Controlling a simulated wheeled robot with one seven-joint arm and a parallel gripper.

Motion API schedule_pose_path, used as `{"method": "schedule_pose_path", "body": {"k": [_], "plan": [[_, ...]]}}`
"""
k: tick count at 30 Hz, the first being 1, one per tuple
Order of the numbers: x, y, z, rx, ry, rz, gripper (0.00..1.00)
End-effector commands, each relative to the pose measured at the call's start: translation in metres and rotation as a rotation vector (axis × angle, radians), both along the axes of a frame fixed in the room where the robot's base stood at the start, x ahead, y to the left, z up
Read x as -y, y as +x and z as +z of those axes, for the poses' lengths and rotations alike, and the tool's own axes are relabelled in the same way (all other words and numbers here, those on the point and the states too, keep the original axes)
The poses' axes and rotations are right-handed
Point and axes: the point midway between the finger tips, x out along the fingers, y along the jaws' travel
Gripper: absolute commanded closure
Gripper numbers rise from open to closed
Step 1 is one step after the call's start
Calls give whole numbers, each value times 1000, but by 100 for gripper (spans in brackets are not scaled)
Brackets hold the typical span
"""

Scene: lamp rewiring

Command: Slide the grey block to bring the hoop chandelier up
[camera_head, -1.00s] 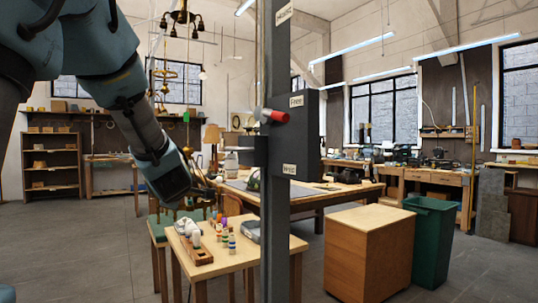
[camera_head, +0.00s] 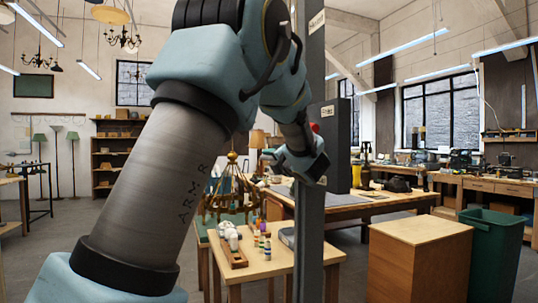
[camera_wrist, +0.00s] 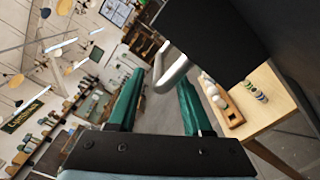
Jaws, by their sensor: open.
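A dark grey block (camera_head: 336,140) sits at the tall grey post (camera_head: 309,230), with a small red end showing beside it. It seems to be the dark mass in the wrist view (camera_wrist: 215,35). My gripper (camera_head: 312,166) is at the post, beside the block's lower part. In the wrist view its green fingers (camera_wrist: 158,98) are spread, with a light grey bent bar (camera_wrist: 173,72) showing beyond and between them. I cannot tell whether they touch it. The hoop chandelier (camera_head: 232,203), a brass-coloured ring with chains, hangs low near the small table, partly hidden by my arm.
The small wooden table (camera_head: 270,266) holds a wooden rack (camera_head: 232,250) and small coloured bottles. A wooden cabinet (camera_head: 418,262) and green bin (camera_head: 495,250) stand at right. A long workbench (camera_head: 375,203) lies behind the post. Other chandeliers hang at upper left.

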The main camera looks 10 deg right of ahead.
Motion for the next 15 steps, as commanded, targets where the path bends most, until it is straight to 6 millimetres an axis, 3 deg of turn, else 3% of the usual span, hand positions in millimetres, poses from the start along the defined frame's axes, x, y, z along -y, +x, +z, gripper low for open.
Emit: {"method": "schedule_pose_path", "body": {"k": [6, 15], "plan": [[-4, 26, 1, 0, 1, 0, 50], [-4, 32, 0, -1, 0, -2, 50]]}}
